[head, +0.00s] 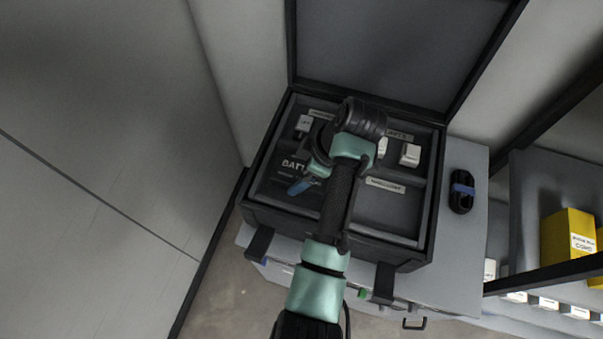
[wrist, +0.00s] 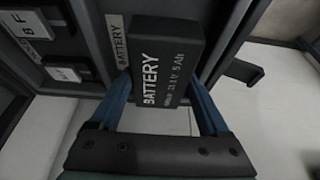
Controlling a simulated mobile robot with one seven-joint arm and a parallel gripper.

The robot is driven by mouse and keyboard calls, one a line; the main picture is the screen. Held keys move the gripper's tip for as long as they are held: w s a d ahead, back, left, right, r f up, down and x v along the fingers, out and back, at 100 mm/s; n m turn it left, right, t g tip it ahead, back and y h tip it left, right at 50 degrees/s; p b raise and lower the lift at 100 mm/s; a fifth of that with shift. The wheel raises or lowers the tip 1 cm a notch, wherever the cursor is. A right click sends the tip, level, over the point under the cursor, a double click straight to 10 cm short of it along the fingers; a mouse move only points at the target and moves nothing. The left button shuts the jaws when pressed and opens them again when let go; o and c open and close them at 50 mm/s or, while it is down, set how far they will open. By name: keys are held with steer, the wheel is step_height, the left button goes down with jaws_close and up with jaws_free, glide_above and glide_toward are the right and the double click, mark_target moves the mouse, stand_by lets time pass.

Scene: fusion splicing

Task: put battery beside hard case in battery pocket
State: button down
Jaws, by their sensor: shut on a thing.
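The battery (wrist: 165,60) is a black block with white "BATTERY" lettering; it also shows in the head view (head: 292,170). My gripper (wrist: 160,88) is shut on it, with blue fingers on both its sides. In the head view my gripper (head: 305,184) is over the left part of the open hard case (head: 340,235). A "BATTERY" label (wrist: 117,42) on the case lies just left of the held battery in the wrist view. The battery hides most of the pocket beside that label, so I cannot tell whether it is inside or above it.
The case's lid (head: 380,50) stands open at the back. White boxes (head: 410,154) sit in its back compartments. A shelf with yellow boxes (head: 568,235) is at the far right. My arm covers the case's middle.

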steer(key=shift+w+f, duration=0.1)
steer(key=shift+f, duration=1.05)
jaws_free()
steer(key=shift+f, duration=0.1)
steer(key=p+v, duration=0.1)
steer(key=v, duration=0.9)
steer(key=shift+r+p, duration=0.3)
steer(key=shift+r, duration=0.1)
steer(key=shift+d+r+p, duration=0.4)
steer(key=shift+r+p, duration=0.2)
steer(key=shift+p, duration=0.05)
